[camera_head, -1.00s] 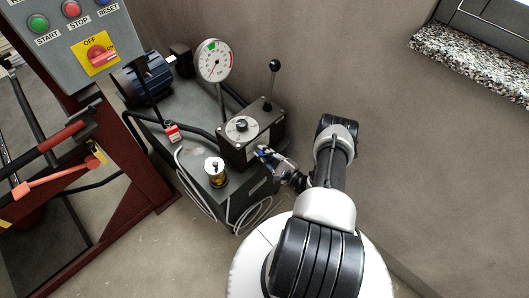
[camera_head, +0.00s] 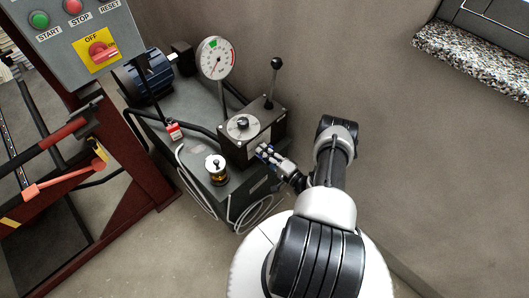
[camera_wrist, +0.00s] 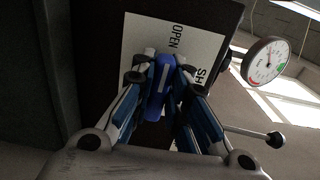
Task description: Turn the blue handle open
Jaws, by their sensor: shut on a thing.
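The blue handle (camera_wrist: 160,90) shows in the wrist view in front of a white label plate (camera_wrist: 205,48) that reads "OPEN" and, partly hidden, "SH". My gripper (camera_wrist: 163,76) has its fingers closed on either side of the handle, touching it. The handle appears roughly upright in the wrist picture, with a pale stripe along it. In the head view my gripper (camera_head: 264,150) is at the front face of the dark valve box (camera_head: 250,132). There the handle is mostly hidden by my fingers.
A pressure gauge (camera_head: 215,58) and a black-knobbed lever (camera_head: 273,85) stand above the box. Cables (camera_head: 188,170) hang in front. The wall is at the right.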

